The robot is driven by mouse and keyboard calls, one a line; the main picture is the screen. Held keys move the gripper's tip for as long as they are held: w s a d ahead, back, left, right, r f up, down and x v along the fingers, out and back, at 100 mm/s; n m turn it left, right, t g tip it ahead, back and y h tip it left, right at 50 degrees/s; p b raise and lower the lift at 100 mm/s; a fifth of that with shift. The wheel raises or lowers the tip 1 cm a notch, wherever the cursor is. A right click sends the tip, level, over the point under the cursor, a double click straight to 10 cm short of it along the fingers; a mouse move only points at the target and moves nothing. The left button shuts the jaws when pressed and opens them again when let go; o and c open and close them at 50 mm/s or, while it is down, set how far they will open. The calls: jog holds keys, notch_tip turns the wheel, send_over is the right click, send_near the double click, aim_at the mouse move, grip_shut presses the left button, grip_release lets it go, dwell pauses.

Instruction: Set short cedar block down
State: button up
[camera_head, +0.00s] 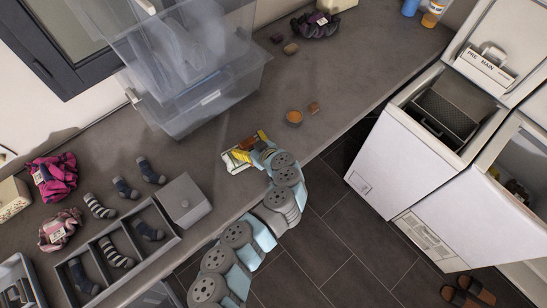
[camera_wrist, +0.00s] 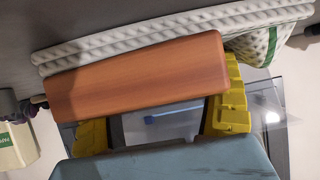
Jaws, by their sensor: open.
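A short cedar block (camera_wrist: 137,76), orange-brown with rounded edges, lies across the wrist view just beyond my yellow fingers. In the head view the block (camera_head: 247,143) shows as a small brown piece at my gripper (camera_head: 252,147), near the counter's front edge. My gripper also shows in the wrist view (camera_wrist: 163,108) and is open. One finger is beside the block's right end and the other is partly hidden below its left part. I cannot tell whether either touches it. A white quilted cloth (camera_wrist: 120,47) with a green mark is right behind the block.
Clear stacked bins (camera_head: 205,95) stand behind my gripper on the grey counter (camera_head: 345,65). A divided sock tray (camera_head: 175,240) and a grey box (camera_head: 185,200) are to the left. White toploaders (camera_head: 410,160) stand open across the floor.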

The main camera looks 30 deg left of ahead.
aim_at(250, 144)
jog(key=shift+b+v, duration=0.45)
jog(key=shift+v, duration=1.75)
jog(key=p+v, duration=0.1)
jog(key=v, duration=1.1)
jog(key=shift+d+r+p, duration=0.25)
jog(key=shift+d+p, duration=0.05)
jog(key=shift+p, duration=0.1)
